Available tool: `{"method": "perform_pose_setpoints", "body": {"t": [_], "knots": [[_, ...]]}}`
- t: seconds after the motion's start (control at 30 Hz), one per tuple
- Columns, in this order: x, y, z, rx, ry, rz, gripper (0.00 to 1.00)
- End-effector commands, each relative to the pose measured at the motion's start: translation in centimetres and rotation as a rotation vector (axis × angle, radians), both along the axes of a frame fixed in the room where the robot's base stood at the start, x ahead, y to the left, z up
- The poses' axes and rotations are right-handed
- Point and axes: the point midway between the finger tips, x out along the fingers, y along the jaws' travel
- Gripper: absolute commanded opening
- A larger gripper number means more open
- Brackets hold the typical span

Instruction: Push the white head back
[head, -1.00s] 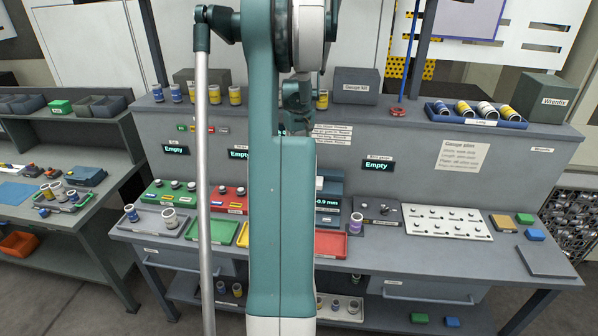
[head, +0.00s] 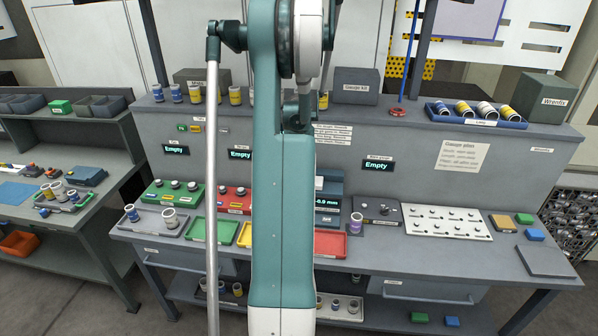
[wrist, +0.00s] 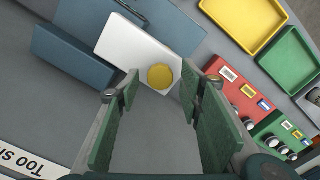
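A white block (wrist: 136,52), which looks like the white head, lies between blue-grey blocks in the wrist view. A round yellow disc (wrist: 160,77) shows at its near end. My gripper (wrist: 161,90) is open, with its green fingers apart and the disc between their tips in the picture. Whether a finger touches the block, I cannot tell. In the head view my arm hides the gripper and most of the blue-grey gauge (head: 330,186); its readout (head: 327,203) shows beside the arm.
In the wrist view a yellow tray (wrist: 243,51), a green tray (wrist: 262,65) and a red box with knobs (wrist: 222,97) stand to the right. In the head view a purple-banded cylinder (head: 356,222) and a white pegged board (head: 447,222) stand right of the gauge.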

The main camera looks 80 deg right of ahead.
Motion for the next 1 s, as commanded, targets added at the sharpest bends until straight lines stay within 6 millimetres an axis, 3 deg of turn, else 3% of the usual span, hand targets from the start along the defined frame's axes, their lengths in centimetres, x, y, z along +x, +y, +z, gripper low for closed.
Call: {"method": "perform_pose_setpoints", "body": {"t": [0.37, 0.67, 0.87, 1.0], "knots": [[0.0, 0.0, -0.5, 0.0, 0.0, 0.0, 0.37], [0.0, 0.0, -0.5, 0.0, 0.0, 0.0, 0.02], [-0.5, 0.0, -0.5, 0.0, 0.0, -0.001, 0.0], [-2.4, 0.0, -0.6, 0.0, 0.0, -0.004, 0.0]]}}
